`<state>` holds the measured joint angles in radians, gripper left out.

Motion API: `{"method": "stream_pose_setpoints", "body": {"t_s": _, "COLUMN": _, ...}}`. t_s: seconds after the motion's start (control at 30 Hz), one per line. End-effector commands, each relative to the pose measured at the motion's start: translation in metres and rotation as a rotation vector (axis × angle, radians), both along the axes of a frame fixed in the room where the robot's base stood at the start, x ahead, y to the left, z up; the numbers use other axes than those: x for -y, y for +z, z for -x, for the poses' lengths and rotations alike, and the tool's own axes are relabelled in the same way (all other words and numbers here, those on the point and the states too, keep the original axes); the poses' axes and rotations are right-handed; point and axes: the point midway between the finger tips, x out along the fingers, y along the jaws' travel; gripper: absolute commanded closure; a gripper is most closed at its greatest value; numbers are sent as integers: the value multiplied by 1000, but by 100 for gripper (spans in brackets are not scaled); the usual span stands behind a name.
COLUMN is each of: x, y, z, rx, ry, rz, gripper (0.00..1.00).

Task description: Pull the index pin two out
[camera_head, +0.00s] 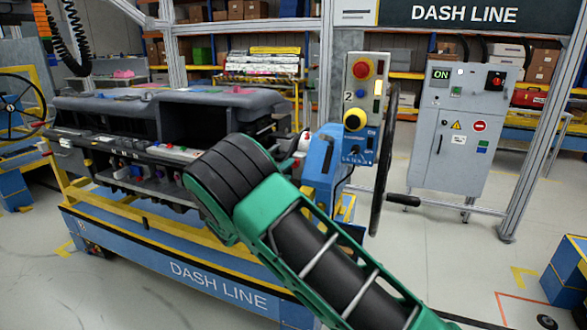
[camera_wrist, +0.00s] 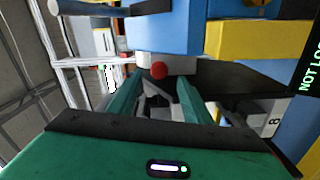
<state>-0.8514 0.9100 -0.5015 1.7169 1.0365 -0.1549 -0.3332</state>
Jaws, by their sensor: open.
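In the wrist view, a round red knob (camera_wrist: 159,70) sits in front of a pale grey block under a blue housing (camera_wrist: 172,32); it looks like the index pin's head, though no name on it is readable. My gripper (camera_wrist: 160,84) is open, its two green fingers on either side of the line to the knob. The knob is just past or level with the fingertips; I cannot tell whether they touch it. In the head view, my green and black arm reaches toward the blue housing (camera_head: 322,165) at the dashboard's right end, and my gripper is hidden there.
The dashboard module (camera_head: 100,108) rests on a blue and yellow carrier (camera_head: 190,280). A post panel marked 2 (camera_head: 350,100) and a dark handwheel (camera_head: 383,160) stand right of my arm. A yellow block (camera_wrist: 250,38) is close in the wrist view.

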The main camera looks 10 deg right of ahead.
Motion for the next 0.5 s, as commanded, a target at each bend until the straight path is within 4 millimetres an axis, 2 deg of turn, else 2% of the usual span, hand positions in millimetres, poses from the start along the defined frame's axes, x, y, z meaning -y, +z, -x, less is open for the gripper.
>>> {"method": "stream_pose_setpoints", "body": {"t_s": 0.23, "x": 26, "y": 0, "z": -34, "rx": 1, "ry": -2, "rz": -2, "gripper": 55}}
{"method": "stream_pose_setpoints", "body": {"t_s": 0.5, "x": 37, "y": 0, "z": -50, "rx": 0, "ry": 0, "rz": -1, "gripper": 55}}
